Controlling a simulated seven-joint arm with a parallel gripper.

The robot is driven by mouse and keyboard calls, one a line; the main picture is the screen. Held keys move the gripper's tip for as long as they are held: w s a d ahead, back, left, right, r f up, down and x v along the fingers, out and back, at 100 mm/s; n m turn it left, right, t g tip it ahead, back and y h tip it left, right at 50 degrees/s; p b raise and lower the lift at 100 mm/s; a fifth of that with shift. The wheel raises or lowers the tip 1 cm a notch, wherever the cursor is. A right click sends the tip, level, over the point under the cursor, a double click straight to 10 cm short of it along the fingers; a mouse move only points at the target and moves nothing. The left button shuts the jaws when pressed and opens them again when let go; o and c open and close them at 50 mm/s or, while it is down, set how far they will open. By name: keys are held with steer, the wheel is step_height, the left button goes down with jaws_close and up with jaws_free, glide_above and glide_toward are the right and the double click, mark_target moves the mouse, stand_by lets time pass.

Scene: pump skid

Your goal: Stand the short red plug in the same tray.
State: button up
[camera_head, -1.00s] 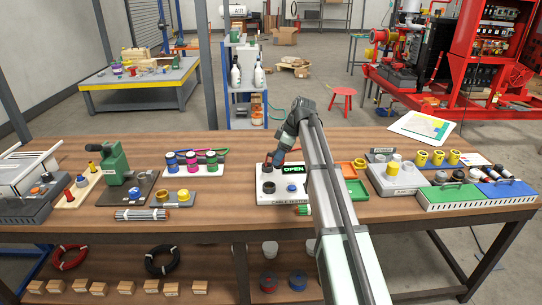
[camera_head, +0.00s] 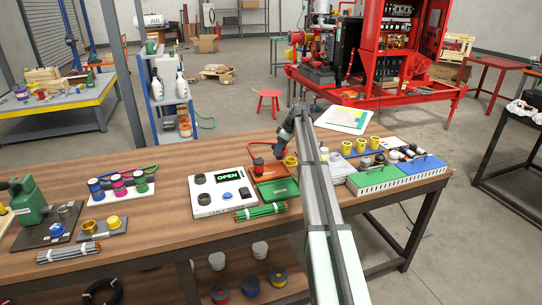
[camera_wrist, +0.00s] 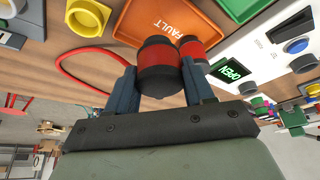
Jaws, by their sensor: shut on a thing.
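My gripper (camera_wrist: 160,85) is shut on a red plug (camera_wrist: 158,58) with black ends. Its two fingers clasp it from both sides. A second red plug (camera_wrist: 193,47) with a black top is close beside the held one, partly hidden by a finger. The orange tray (camera_wrist: 205,15) marked FAULT lies just beyond the plugs. I cannot tell whether the held plug touches the tray floor.
The white cable tester (camera_head: 222,202), its display reading OPEN, stands left of the trays. A green tray (camera_head: 290,196) is in front of the orange one. A yellow ring-shaped part (camera_head: 291,161) is close on the right. A red cable (camera_wrist: 75,55) curves past my gripper.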

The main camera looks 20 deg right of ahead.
mark_target(280, 158)
steer(key=shift+w+d+r+m+t+h, duration=0.15)
steer(key=shift+w+d+m+t+h, duration=0.2)
steer(key=shift+w+m, duration=0.45)
steer(key=shift+s, duration=0.1)
steer(key=shift+f, duration=3.45)
steer(key=shift+f, duration=0.5)
steer(key=o, duration=1.2)
steer(key=shift+o, duration=0.2)
steer(key=v, duration=1.4)
